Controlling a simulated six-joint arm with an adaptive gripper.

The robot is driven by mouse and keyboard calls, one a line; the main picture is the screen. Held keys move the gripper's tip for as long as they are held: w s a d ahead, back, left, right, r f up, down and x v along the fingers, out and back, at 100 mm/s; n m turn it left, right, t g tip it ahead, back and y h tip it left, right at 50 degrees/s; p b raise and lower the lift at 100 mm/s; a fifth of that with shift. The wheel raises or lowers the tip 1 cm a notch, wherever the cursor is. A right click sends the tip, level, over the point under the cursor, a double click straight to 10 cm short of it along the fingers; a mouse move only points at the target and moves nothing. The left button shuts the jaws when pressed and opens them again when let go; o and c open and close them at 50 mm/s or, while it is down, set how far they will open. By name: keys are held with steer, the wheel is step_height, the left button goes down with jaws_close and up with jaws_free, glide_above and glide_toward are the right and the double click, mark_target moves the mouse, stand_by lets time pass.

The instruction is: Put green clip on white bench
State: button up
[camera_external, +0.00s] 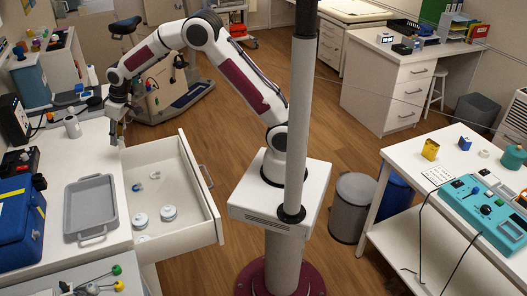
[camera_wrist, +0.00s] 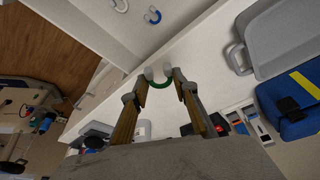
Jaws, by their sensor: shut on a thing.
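My gripper (camera_external: 118,140) is low beside the back-left corner of the open drawer (camera_external: 206,190), at the edge of the left white bench (camera_external: 120,232). In the wrist view, my gripper (camera_wrist: 159,76) is shut on the green clip (camera_wrist: 159,86), a small curved piece with pale ends held between the fingertips. The clip is above the white surface (camera_wrist: 195,45); I cannot tell whether it touches it. It is too small to make out in the external view. Another white bench (camera_external: 392,158) stands at the right.
A blue clip (camera_external: 137,187), a white clip (camera_external: 155,175) and white round containers (camera_external: 168,213) lie in the drawer. A grey tray (camera_external: 70,212) and a blue case (camera_external: 20,215) occupy the left bench. A white cup (camera_external: 72,127) stands near the arm.

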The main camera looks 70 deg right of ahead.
steer(key=shift+n, duration=0.8)
steer(key=shift+w+a+r, duration=1.55)
steer(key=shift+w+a, duration=0.15)
steer(key=shift+a, duration=0.15)
glide_above(109, 161)
steer(key=s, duration=0.1)
steer(key=shift+d+f, duration=0.15)
steer(key=shift+f, duration=1.1)
steer(key=shift+d+f, duration=0.1)
steer(key=shift+f, duration=1.15)
steer(key=shift+f, duration=2.5)
steer(key=shift+f, duration=0.15)
